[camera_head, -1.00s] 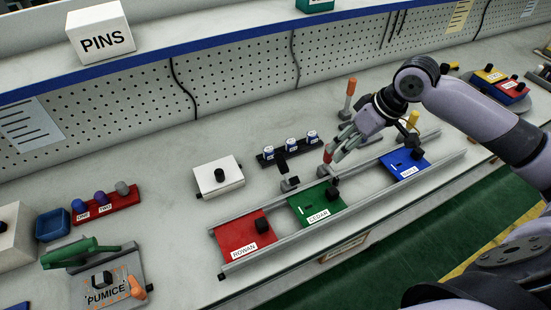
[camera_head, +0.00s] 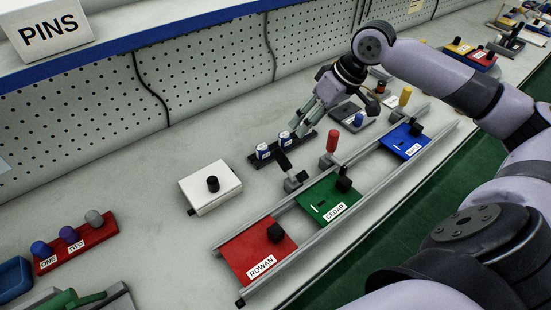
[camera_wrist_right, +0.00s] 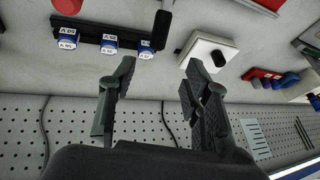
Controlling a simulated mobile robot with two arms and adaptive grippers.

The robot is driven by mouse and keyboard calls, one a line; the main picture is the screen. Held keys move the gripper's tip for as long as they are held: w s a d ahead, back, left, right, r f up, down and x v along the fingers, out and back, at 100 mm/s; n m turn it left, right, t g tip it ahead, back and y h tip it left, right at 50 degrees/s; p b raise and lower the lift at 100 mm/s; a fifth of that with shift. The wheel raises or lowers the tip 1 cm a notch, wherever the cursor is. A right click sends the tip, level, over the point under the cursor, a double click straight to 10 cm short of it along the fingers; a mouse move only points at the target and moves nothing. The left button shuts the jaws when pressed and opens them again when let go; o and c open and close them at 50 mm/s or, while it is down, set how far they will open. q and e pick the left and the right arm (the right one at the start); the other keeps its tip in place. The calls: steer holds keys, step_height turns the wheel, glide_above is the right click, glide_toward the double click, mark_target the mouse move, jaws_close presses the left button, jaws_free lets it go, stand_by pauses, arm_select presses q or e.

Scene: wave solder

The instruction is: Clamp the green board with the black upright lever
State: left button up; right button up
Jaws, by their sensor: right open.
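The green board (camera_head: 318,207), labelled CEDAR, lies between two grey rails, with a black knob on it. The black lever (camera_head: 283,160) rises from a grey clamp base (camera_head: 294,182) by the board's back left corner; it looks raised, leaning slightly. It also shows at the top of the right wrist view (camera_wrist_right: 162,27). A red lever (camera_head: 332,140) stands upright just to its right. My right gripper (camera_head: 302,129) is open and empty, behind the black lever and above the small blue-and-white pieces, apart from the lever. My left gripper is out of view.
A red board (camera_head: 248,250) and a blue board (camera_head: 404,147) share the rails. A black rack (camera_head: 298,144) of blue-and-white pieces stands behind the black lever. A white box (camera_head: 211,190) with a black knob sits to the left. Bare bench separates box and rails.

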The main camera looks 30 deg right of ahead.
mark_target(283, 154)
steer(key=x, duration=0.8)
steer(key=p+x, duration=0.1)
steer(key=x, duration=0.7)
steer(key=shift+s+d, duration=0.15)
steer(key=shift+s, duration=0.1)
steer(key=shift+c, duration=0.3)
jaws_close()
